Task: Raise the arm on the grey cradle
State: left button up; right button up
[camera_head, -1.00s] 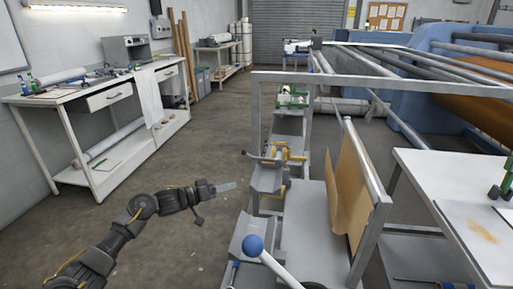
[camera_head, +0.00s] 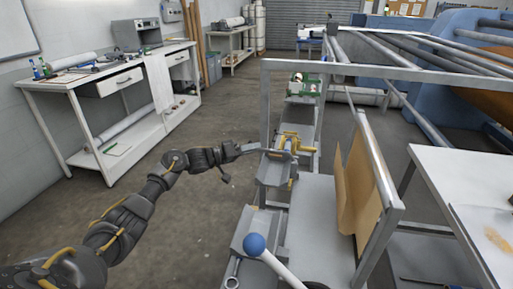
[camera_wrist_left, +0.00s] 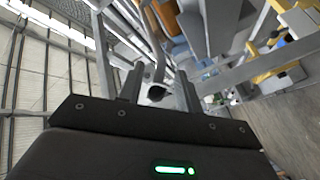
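The grey cradle (camera_head: 273,173) stands on the frame in the middle of the head view. A thin dark arm (camera_head: 277,154) lies low across its top, beside yellow parts. My left gripper (camera_head: 250,148) reaches in from the left at the cradle's near-left side, level with the arm. In the left wrist view my left gripper (camera_wrist_left: 160,88) has its two fingers apart. A grey bar with a dark rounded end (camera_wrist_left: 156,93) shows between them, seemingly the arm; I see no finger clearly pressed on it. My right gripper is not in view.
A lever with a blue ball (camera_head: 255,244) stands in the foreground. A metal frame (camera_head: 345,68) crosses above and behind the cradle. A brown sheet (camera_head: 358,190) hangs at right. A white workbench (camera_head: 110,85) stands at left, with clear floor before it.

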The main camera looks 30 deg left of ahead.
pick_arm(q)
jog(key=shift+x, duration=1.15)
grip_shut()
